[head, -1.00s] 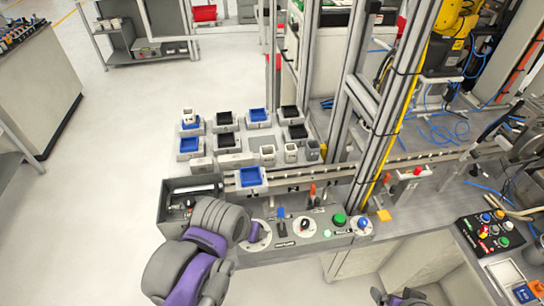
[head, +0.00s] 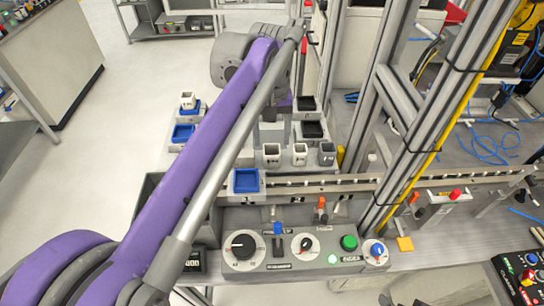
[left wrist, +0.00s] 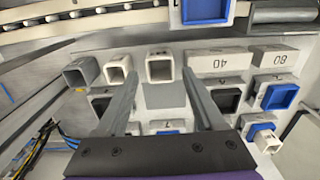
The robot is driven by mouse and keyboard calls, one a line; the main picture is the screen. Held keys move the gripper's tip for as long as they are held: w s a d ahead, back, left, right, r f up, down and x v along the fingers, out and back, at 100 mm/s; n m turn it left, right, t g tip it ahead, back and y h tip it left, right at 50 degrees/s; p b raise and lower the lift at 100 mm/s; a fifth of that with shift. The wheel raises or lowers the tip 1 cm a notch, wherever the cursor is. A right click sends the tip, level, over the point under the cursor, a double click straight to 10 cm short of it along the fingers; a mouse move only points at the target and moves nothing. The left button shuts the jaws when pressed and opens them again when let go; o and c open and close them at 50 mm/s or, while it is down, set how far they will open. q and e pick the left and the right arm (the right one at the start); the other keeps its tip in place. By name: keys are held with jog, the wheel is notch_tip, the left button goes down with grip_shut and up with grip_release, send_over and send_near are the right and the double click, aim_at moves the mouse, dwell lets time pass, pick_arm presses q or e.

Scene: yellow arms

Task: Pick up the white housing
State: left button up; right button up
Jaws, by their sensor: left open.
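Two small white square housings with open tops stand side by side in the head view, a left one (head: 272,151) and a right one (head: 300,152). In the left wrist view they are the white housing (left wrist: 160,66) and its neighbour (left wrist: 118,69). Another white housing (head: 188,100) sits on a blue-lined block at far left. My left gripper (left wrist: 159,75) is open and empty. Its fingers point toward the row, with the first white housing between their tips in the picture; the remaining distance is unclear. In the head view my arm mostly hides this gripper.
A grey housing (head: 326,152) stands beside the white ones. Blocks with blue and black trays surround them, including a blue tray (head: 246,180) on the conveyor rail. A control panel (head: 290,249) lies in front. Metal uprights (head: 385,115) rise at right.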

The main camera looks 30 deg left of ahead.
aim_at(272, 150)
pick_arm(q)
jog(key=shift+w+a+f, duration=0.1)
jog(key=shift+w+f, duration=0.05)
jog(key=shift+f, duration=0.9)
jog(key=shift+w+a+f, duration=0.1)
jog(key=shift+w+f, duration=0.1)
jog(key=shift+f, duration=0.8)
jog(key=shift+w+a+f, duration=0.1)
jog(key=shift+w+f, duration=0.05)
jog(key=shift+f, duration=0.9)
grip_shut()
